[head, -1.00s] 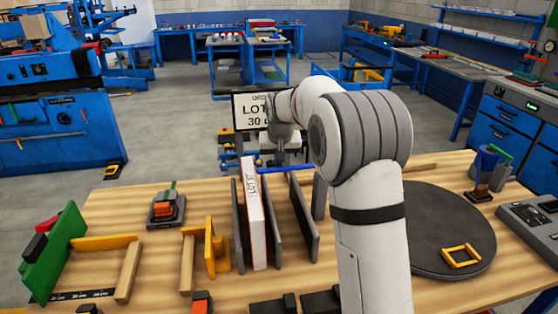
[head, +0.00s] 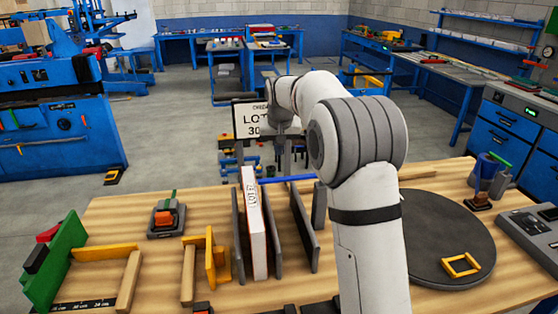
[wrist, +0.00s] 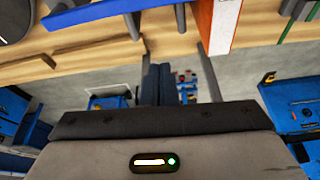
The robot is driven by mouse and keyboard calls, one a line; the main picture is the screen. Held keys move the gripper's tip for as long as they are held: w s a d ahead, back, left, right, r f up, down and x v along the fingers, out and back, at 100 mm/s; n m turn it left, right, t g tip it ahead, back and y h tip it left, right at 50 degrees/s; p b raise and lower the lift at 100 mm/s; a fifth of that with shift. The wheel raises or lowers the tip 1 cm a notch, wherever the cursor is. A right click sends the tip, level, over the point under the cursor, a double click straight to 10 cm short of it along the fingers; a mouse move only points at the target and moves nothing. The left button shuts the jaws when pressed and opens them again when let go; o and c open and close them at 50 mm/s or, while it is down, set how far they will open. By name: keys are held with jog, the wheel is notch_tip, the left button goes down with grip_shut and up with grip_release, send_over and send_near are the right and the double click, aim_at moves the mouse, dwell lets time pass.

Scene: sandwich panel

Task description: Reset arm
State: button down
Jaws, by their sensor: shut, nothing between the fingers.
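The white sandwich panel (head: 255,225) with an orange edge and a "LOT" label stands on edge between grey upright plates (head: 304,228) on the wooden table. Its orange and white edge also shows at the top of the wrist view (wrist: 222,22). My gripper (head: 285,158) hangs beyond the far table edge, behind the panel and apart from it. In the wrist view its fingers (wrist: 157,85) are together, with nothing between them. My arm hides part of the table to the right of the plates.
A lot sign (head: 246,120) stands behind the table, partly covered by my arm. A round dark turntable (head: 435,225) bears a yellow square frame (head: 461,265). Left are an orange and grey device (head: 167,218), yellow stops (head: 105,252) and a green plate (head: 57,262).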

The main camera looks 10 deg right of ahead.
jog(key=s+d+r, duration=0.3)
jog(key=s+r, duration=0.2)
jog(key=s, duration=0.6)
jog(key=s+d+f, duration=0.1)
jog(key=s+f, duration=0.1)
jog(key=s, duration=0.8)
jog(key=s+d+f, duration=0.1)
jog(key=s+f, duration=0.2)
jog(key=s, duration=0.7)
jog(key=s+d+f+g, duration=0.1)
jog(key=s+d+f, duration=0.1)
jog(key=s, duration=0.8)
jog(key=shift+f, duration=0.65)
jog(key=shift+a, duration=0.1)
